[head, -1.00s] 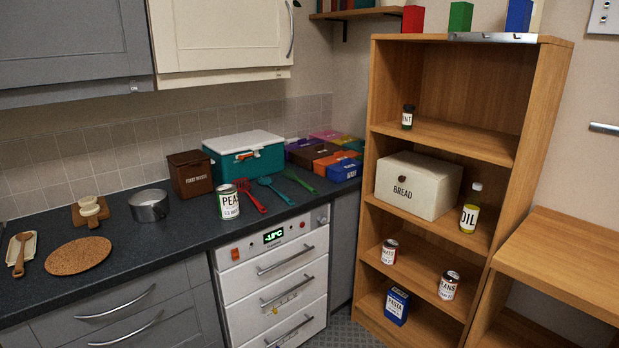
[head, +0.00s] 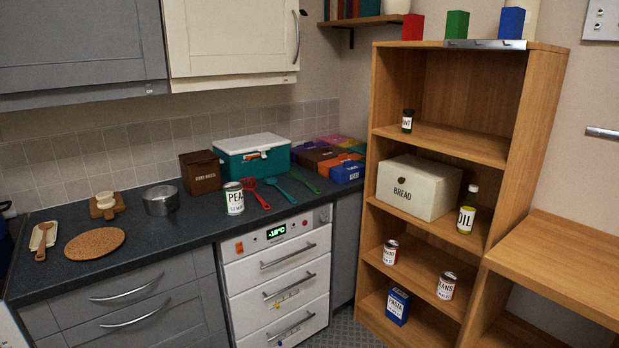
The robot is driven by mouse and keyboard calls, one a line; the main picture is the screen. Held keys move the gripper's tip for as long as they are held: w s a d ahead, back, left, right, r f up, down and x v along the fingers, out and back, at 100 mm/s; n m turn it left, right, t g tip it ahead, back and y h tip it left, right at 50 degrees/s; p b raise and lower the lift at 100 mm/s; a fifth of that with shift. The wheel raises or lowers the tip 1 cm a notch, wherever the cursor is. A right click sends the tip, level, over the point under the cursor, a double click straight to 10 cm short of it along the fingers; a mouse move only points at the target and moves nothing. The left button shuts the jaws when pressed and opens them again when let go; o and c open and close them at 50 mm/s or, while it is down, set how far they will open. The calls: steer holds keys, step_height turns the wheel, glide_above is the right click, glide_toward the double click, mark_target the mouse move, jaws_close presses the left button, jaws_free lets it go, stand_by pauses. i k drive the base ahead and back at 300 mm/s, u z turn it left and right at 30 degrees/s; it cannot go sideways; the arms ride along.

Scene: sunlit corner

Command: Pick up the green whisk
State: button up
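A green utensil (head: 305,182) lies on the dark counter in the head view, at the right end of a row of utensils. It is thin and lies slanted; it is too small to make out whisk wires. A teal utensil (head: 283,191) with a rounded head lies just left of it. A red utensil (head: 255,193) with an openwork head lies further left. My gripper is not in view.
A pea can (head: 234,198) stands left of the utensils. A teal box with a white lid (head: 252,158) and a brown box (head: 200,173) stand behind. Coloured boxes (head: 347,172) fill the corner. A wooden shelf unit (head: 440,146) stands at right.

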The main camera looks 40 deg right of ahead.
mark_target(311, 188)
steer(key=u, duration=0.15)
steer(key=i, duration=0.95)
steer(key=z, duration=0.1)
